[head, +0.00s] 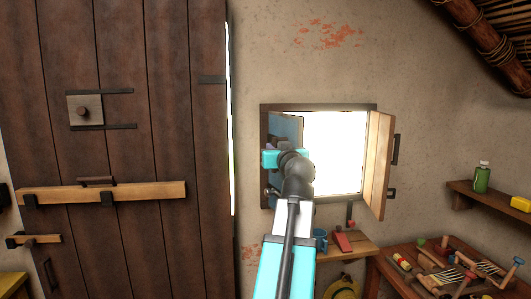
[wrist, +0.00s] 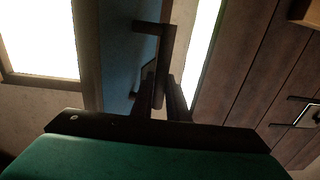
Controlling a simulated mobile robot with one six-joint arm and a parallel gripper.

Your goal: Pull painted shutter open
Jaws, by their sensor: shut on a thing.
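The painted shutter (head: 287,127) is the blue panel at the left side of the window in the head view. It stands at an angle to the window, and my arm hides its lower part. It also shows in the wrist view (wrist: 122,55), with a dark bracket-shaped handle (wrist: 158,32) on it. My gripper (wrist: 163,92) is shut on this handle. In the head view my wrist covers the fingertips and the handle.
A plain wooden shutter (head: 378,165) stands open at the window's right. A barred plank door (head: 125,150) fills the left. Below are a small shelf (head: 352,246) and a cluttered workbench (head: 400,285). A wall shelf (head: 490,197) holds a green bottle (head: 482,178).

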